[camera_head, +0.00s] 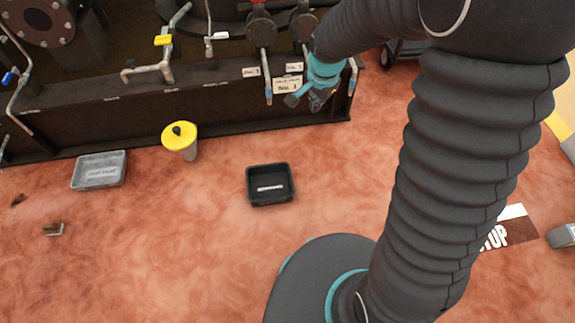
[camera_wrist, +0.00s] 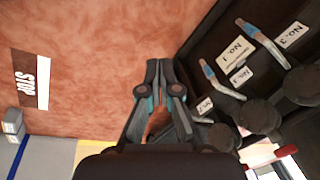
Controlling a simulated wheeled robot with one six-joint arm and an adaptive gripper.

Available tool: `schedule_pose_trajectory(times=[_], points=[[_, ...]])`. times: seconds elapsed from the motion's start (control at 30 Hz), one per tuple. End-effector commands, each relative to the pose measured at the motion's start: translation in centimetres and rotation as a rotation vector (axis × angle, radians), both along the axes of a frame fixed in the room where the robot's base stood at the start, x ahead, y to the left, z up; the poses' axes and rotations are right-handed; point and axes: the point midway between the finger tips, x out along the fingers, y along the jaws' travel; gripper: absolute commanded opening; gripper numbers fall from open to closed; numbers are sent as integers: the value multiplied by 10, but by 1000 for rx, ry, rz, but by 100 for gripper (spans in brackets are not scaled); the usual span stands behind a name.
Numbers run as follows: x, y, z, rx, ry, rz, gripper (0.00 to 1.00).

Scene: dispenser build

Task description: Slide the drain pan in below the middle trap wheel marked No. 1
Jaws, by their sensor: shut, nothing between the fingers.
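A black rectangular pan (camera_head: 271,201) with a white label on its floor sits on the reddish floor, apart from the dark machine base. A grey pan (camera_head: 98,184), also labelled, lies farther left; I cannot read clearly which label says drain pan. A larger plate marked No. 1 (camera_head: 288,86) is on the base front; it also shows in the wrist view (camera_wrist: 234,52). The dark round trap wheels (camera_wrist: 258,115) stand above pipe outlets. My gripper (camera_head: 316,104) is shut and empty beside the plate at the base's right end; its fingers (camera_wrist: 154,66) point over bare floor in the wrist view.
A yellow-topped container (camera_head: 180,140) stands between the pans, near the base. Bent pipes (camera_head: 268,85) hang down in front of the base. A small brown object (camera_head: 54,229) lies at left. A STOP floor sign (camera_head: 508,232) lies at right. Floor around the black pan is clear.

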Motion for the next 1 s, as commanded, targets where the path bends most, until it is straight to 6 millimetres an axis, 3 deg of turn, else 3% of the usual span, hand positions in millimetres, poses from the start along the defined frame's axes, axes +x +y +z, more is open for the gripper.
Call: schedule_pose_trajectory(times=[0.03, 0.3, 0.6, 0.8, 1.0], points=[[7, 10, -24, 4, 25, -32, 0], [28, 59, -137, 23, 111, -235, 0], [17, 100, -273, 17, 191, -459, 0], [3, 113, -334, 10, 216, -561, 0], [-3, 117, -356, 7, 224, -596, 0]])
